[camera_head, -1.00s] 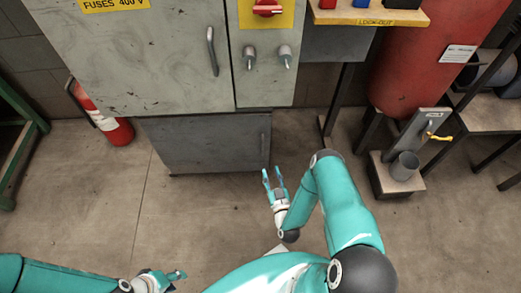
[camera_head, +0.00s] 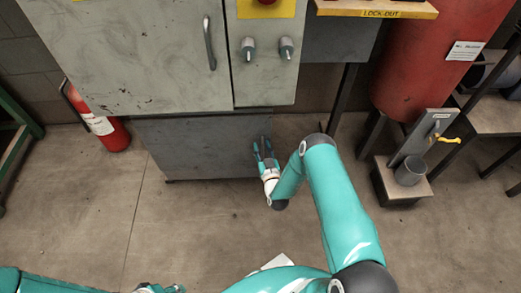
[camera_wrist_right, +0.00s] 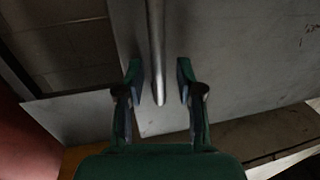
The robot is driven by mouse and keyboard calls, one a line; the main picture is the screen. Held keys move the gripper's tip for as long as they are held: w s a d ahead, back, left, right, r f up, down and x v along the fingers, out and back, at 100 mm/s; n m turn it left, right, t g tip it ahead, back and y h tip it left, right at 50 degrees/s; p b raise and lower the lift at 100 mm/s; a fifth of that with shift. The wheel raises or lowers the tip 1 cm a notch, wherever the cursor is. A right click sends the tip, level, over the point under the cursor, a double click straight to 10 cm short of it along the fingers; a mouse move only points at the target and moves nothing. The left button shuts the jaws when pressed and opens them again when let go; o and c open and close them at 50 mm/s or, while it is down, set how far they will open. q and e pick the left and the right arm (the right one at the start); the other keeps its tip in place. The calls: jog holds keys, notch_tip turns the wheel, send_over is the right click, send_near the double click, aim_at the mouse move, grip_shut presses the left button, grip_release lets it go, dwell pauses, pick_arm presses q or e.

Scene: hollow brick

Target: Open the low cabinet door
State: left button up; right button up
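The low cabinet door (camera_head: 205,148) is a grey panel below the big grey cabinet, and it looks closed. Its vertical bar handle (camera_wrist_right: 156,50) shows in the right wrist view, between the two fingers of my right gripper (camera_wrist_right: 159,85). The fingers are apart, one on each side of the handle, with a gap on both sides. In the head view my right gripper (camera_head: 264,148) is at the door's right edge and mostly hides the handle. My left gripper (camera_head: 160,289) is at the bottom edge, largely cut off, so its fingers cannot be judged.
The upper grey cabinet (camera_head: 150,60) with its own handle (camera_head: 209,42) overhangs the low door. A red extinguisher (camera_head: 103,122) stands to the left. The floor before the door is clear.

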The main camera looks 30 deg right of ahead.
grip_shut()
